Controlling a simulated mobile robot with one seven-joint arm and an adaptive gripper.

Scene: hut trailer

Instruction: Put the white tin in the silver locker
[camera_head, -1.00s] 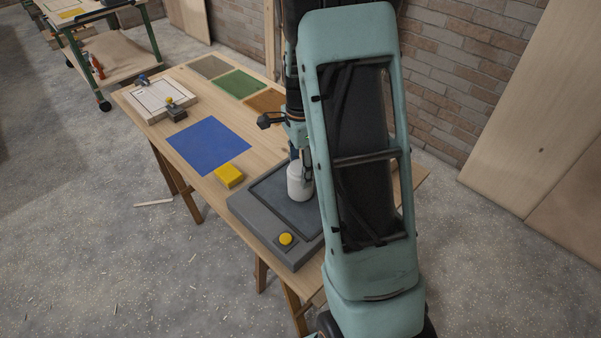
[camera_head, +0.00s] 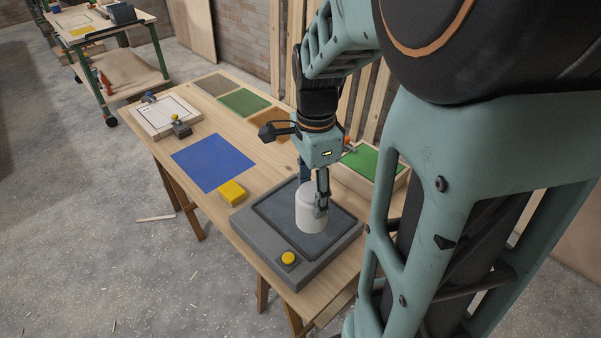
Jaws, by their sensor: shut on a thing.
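The white tin (camera_head: 309,209) is upright over the dark recessed top of a grey box-like station on the wooden table. My gripper (camera_head: 321,195) points down and is shut on the tin. One finger shows on the tin's right side; the other is mostly hidden. I cannot tell whether the tin touches the surface below it. No silver locker can be made out in this view.
The grey station (camera_head: 246,220) has a yellow button (camera_head: 288,258). A yellow block (camera_head: 232,192) and a blue mat (camera_head: 213,162) lie to its left. A green-topped tray (camera_head: 374,163) stands behind. A cart (camera_head: 132,84) stands at the far left. My arm hides the right side.

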